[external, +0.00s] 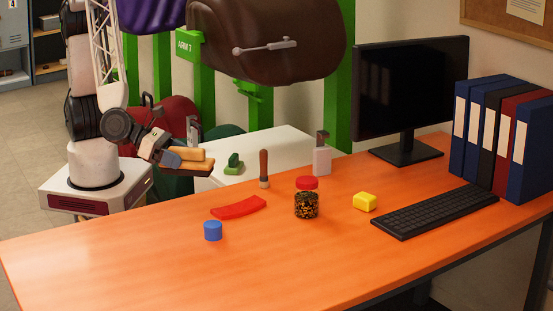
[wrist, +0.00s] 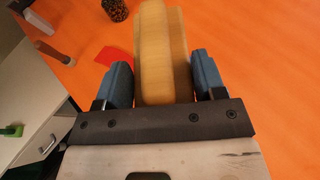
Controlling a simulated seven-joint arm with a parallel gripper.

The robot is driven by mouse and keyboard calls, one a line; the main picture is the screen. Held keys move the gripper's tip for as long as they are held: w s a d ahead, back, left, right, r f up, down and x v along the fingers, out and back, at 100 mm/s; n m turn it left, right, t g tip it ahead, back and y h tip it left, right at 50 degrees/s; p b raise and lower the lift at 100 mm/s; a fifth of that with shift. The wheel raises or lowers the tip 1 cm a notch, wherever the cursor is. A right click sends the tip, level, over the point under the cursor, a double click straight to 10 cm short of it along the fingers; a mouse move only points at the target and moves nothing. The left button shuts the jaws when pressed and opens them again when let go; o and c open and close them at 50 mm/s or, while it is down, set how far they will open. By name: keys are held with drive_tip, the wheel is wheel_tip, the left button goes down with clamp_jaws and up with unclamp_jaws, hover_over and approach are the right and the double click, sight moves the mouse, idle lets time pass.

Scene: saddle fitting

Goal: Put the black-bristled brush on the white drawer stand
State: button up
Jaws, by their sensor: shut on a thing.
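The brush (external: 190,158) shows as a tan wooden body, held by my gripper (external: 172,158) beyond the table's far left edge. In the wrist view the brush (wrist: 153,50) lies between the two blue fingers of my gripper (wrist: 162,80), which is shut on it. Its black bristles cannot be made out. The white drawer stand (external: 275,148) is behind the table, right of my gripper. In the wrist view the stand (wrist: 35,100) is at the left, with a drawer handle on its front. The brush is apart from its top.
A green object (external: 233,164) sits on the stand's near left part. On the orange table are a brown-handled tool (external: 264,168), a red curved piece (external: 238,207), a blue cylinder (external: 213,230), a jar (external: 306,203), a grey-white object (external: 321,160) and a yellow block (external: 365,202).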

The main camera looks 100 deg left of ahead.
drive_tip(key=s, duration=0.6)
wheel_tip(320, 180, down, 11)
drive_tip(key=shift+w+d+f, duration=0.1)
drive_tip(key=shift+w+f, duration=0.05)
drive_tip(key=shift+f, duration=0.05)
idle(0.5)
hover_over(191, 252)
drive_tip(key=shift+s+a+f, duration=0.3)
drive_tip(key=shift+s+f, duration=0.05)
drive_tip(key=shift+f, duration=0.3)
idle(0.4)
drive_tip(key=shift+w+d+f, duration=0.1)
drive_tip(key=shift+w+d, duration=0.2)
drive_tip(key=shift+f, duration=1.7)
drive_tip(key=shift+f, duration=0.15)
